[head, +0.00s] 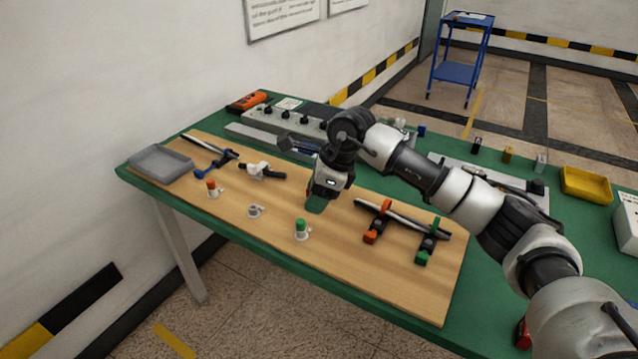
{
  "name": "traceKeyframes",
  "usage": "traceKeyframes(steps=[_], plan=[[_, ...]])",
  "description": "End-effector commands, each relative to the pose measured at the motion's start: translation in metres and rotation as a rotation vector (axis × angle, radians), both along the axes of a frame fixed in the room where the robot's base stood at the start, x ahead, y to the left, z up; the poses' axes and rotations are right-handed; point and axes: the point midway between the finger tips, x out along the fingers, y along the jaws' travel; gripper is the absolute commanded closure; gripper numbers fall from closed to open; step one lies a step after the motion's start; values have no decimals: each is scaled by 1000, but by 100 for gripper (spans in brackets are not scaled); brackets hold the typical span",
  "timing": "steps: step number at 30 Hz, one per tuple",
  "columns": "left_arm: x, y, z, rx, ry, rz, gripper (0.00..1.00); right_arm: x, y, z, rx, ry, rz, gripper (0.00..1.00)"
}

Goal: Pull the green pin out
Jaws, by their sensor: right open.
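The green pin (301,225) stands upright in a small white holder (301,236) near the front edge of the wooden board. My right gripper (316,207) hangs above the board, pointing down, a little behind and to the right of the pin in the picture. It is open and appears apart from the pin. A green patch shows at its fingertips; I cannot tell whether it is part of the fingers. My left gripper is not in view.
An orange-topped pin (211,186) and a grey holder (254,211) stand left of the green pin. Rods with orange and green clamps (424,250) lie to the right. A grey tray (160,163) sits at the left end. The board's front strip is clear.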

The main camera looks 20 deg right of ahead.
Motion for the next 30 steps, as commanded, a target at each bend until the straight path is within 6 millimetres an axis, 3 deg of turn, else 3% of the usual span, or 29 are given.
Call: traceKeyframes(steps=[6,12,26,30], plan=[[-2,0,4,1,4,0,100,6,16,-38,3,5,1,47],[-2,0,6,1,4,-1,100,11,26,-64,4,1,1,47],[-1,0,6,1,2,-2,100,13,30,-77,4,-1,1,47],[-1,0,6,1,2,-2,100,13,30,-76,4,-1,0,67]])
